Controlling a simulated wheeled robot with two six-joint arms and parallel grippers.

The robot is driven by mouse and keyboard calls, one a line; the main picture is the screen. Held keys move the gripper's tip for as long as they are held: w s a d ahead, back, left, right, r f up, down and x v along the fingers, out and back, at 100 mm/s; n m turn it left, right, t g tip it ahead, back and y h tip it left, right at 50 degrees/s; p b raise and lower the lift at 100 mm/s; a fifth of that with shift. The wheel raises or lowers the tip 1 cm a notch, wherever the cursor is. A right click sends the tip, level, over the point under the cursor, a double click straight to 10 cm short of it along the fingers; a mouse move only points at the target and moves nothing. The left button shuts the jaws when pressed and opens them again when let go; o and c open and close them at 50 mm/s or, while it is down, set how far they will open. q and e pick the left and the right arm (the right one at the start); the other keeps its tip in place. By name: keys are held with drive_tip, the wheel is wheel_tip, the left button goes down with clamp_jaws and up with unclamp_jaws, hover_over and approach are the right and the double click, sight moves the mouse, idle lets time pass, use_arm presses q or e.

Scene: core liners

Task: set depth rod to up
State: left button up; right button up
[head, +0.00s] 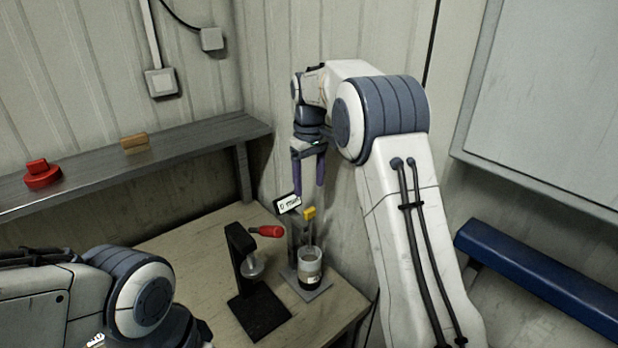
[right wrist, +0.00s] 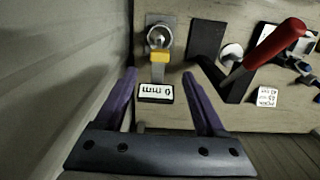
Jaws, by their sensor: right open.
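A small grey stand (head: 293,245) carries a yellow piece (head: 309,213) at its top, apparently on the depth rod, and a white "0 mm" display (head: 288,204). A clear cylinder with a dark lower part (head: 310,264) stands on its base, below the yellow piece. My right gripper (head: 309,190) has purple fingers, points down and is open and empty just above the yellow piece. In the right wrist view, the yellow piece (right wrist: 160,56) and the display (right wrist: 156,93) lie in line with the gap between the fingers (right wrist: 160,74). Whether the fingers flank the piece is unclear.
A black press (head: 252,285) with a red-ended lever (head: 268,231) stands left of the stand. A shelf (head: 195,148) along the wall holds a red knob-like object (head: 41,175) and a wooden block (head: 135,143). The corner wall is close behind my right gripper.

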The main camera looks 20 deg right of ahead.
drive_tip(key=shift+r, duration=1.55)
drive_tip(key=s+a+f+m+t, duration=0.15)
drive_tip(key=s+f, duration=0.45)
drive_tip(key=s, duration=0.6)
drive_tip(key=s+a+f+m+t, duration=0.1)
drive_tip(key=s+a+f+m, duration=0.2)
drive_tip(key=s+f, duration=0.6)
drive_tip(key=s+a+n+g+y+b, duration=0.1)
drive_tip(key=s+a+n+g+b, duration=0.1)
drive_tip(key=s+a+n+b, duration=0.5)
drive_tip(key=s+a+n, duration=0.1)
drive_tip(key=s+a, duration=0.5)
drive_tip(key=s, duration=0.2)
drive_tip(key=shift+s+a+r, duration=0.15)
drive_tip(key=shift+s+r, duration=0.2)
drive_tip(key=shift+s, duration=0.05)
drive_tip(key=shift+g, duration=0.25)
